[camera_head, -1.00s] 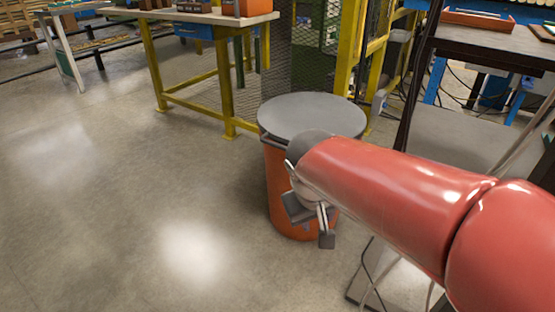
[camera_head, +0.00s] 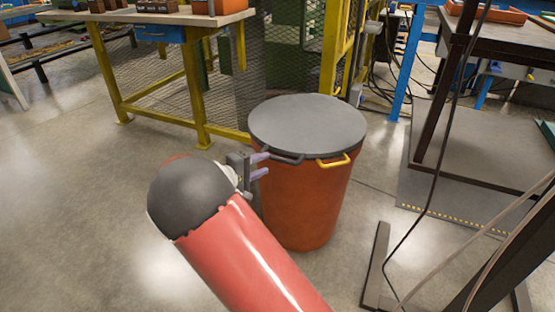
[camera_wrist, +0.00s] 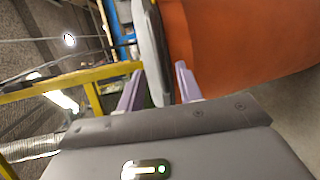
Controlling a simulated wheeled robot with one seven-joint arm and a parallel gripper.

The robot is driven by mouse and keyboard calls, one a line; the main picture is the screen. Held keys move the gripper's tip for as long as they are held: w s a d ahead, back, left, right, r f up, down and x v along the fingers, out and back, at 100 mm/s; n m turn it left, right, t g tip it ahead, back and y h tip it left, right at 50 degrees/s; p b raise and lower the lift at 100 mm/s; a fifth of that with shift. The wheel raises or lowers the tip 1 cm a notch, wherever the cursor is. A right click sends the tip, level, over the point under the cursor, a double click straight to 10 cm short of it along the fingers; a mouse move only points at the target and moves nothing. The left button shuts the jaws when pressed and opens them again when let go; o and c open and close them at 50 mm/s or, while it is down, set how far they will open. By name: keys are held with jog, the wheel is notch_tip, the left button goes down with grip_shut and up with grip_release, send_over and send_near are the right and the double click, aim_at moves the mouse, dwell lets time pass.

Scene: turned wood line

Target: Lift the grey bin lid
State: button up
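An orange bin (camera_head: 305,205) stands on the floor with a round, flat grey lid (camera_head: 308,122) on top. A dark grey handle (camera_head: 281,156) sticks out at the lid's front left, and a yellow handle (camera_head: 333,161) at the front right. My gripper (camera_head: 263,165) is left of the bin, close to the grey handle, with its pale purple fingers pointing right. In the wrist view my gripper (camera_wrist: 159,85) has its fingers spread. The lid's grey edge (camera_wrist: 150,45) runs toward the space between them, beside the orange bin wall (camera_wrist: 245,40). Contact cannot be told.
A yellow-legged workbench (camera_head: 170,18) and a mesh fence stand behind the bin. A dark-framed table (camera_head: 500,55) is at the right, with hanging cables and a dark stand (camera_head: 380,265) in front. The floor at the left is open.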

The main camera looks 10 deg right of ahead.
aim_at(276, 160)
jog(key=x, duration=0.6)
jog(key=shift+w+d+f, duration=0.1)
jog(key=shift+w+d, duration=0.05)
jog(key=shift+d, duration=0.15)
grip_shut()
